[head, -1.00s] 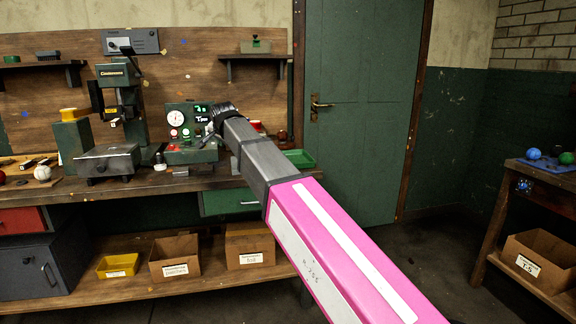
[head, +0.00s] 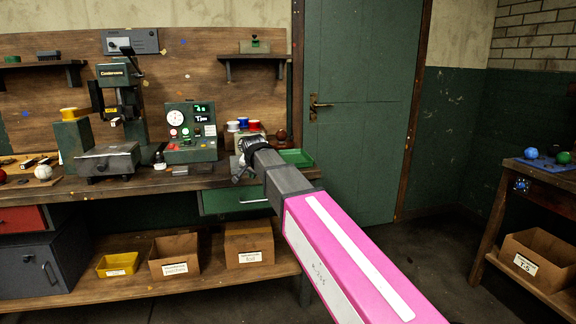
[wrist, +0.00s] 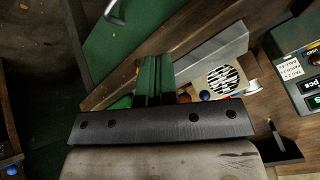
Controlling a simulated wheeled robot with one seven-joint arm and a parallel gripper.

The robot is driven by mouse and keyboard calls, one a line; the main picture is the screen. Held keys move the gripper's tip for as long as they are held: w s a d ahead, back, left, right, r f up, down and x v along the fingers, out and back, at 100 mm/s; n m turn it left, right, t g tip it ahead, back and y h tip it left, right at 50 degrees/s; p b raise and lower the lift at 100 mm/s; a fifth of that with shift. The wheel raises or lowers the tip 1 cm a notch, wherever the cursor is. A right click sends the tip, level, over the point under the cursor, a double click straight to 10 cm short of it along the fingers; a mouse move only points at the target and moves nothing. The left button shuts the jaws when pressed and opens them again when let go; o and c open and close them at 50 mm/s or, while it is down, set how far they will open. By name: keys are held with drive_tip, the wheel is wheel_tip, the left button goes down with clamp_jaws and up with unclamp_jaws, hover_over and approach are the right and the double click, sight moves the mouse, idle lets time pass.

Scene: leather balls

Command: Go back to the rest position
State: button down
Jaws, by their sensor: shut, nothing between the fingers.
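My arm reaches over the workbench (head: 180,184) from the lower right, its pink link in front. My gripper (head: 240,168) is at the bench's right part, small and partly hidden by my own wrist. In the wrist view my gripper (wrist: 154,75) shows two green fingers close together, shut with nothing between them. It is beside the gauge box and left of the green tray (head: 297,157). A white ball (head: 43,172) and a red ball (head: 2,176) are at the bench's left end. A brown ball (head: 281,135) is at its right.
The gauge box (head: 191,134), several spools (head: 243,124) and a press (head: 120,100) stand on the bench. Cardboard boxes (head: 174,258) and a yellow bin (head: 118,265) are below. A blue ball (head: 531,153) and a green ball (head: 563,157) are on the right table. Floor before the door is clear.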

drive_tip(key=s+d+f+n+g+h, duration=0.15)
drive_tip(key=s+d+f, duration=0.25)
drive_tip(key=d+f, duration=0.8)
drive_tip(key=s+d+f+n+g, duration=0.2)
drive_tip(key=s+d+f+g, duration=0.3)
drive_tip(key=s+d+f, duration=1.5)
drive_tip(key=shift+s+d+f, duration=0.2)
drive_tip(key=shift+d, duration=0.15)
